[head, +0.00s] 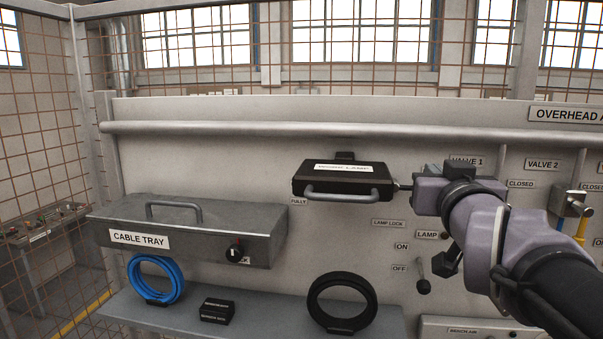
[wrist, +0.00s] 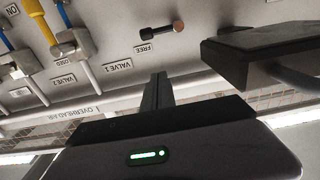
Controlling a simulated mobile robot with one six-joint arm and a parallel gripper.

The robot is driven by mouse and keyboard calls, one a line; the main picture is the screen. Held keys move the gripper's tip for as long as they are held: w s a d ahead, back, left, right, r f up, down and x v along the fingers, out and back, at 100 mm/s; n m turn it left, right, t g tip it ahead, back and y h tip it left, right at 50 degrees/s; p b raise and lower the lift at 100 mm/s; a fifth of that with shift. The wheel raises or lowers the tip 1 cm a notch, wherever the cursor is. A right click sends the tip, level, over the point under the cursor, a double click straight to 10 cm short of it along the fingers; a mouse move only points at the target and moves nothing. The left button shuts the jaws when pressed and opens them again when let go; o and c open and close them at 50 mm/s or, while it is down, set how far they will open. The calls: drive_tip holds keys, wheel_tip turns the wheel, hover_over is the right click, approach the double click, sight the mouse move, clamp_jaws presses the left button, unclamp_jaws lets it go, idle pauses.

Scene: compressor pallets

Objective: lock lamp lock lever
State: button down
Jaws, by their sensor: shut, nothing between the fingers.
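The lamp lock lever (wrist: 162,30) is a short dark lever with a brownish knob, on the panel in the wrist view. It lies nearly sideways, beside a FREE label (wrist: 145,48). My gripper (wrist: 158,84) is shut and empty, with a visible gap between its fingertips and the lever. In the head view my gripper (head: 403,187) is just right of the black work lamp (head: 343,181), above the LAMP LOCK label (head: 388,223). I cannot make out the lever there; my gripper and arm cover part of that area. The lamp's edge also shows in the wrist view (wrist: 262,45).
A lamp switch (head: 422,277) with ON and OFF labels sits below my gripper. Valve handles (head: 572,205) are to the right. A cable tray (head: 190,228) juts out at left, above a shelf (head: 265,313) with blue and black coils. A rail (head: 300,130) runs above.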

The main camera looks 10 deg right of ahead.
drive_tip(key=w+d+f+p, duration=0.2)
drive_tip(key=w+f, duration=0.1)
drive_tip(key=w, duration=0.4)
drive_tip(key=shift+f+p, duration=0.3)
drive_tip(key=shift+f, duration=0.1)
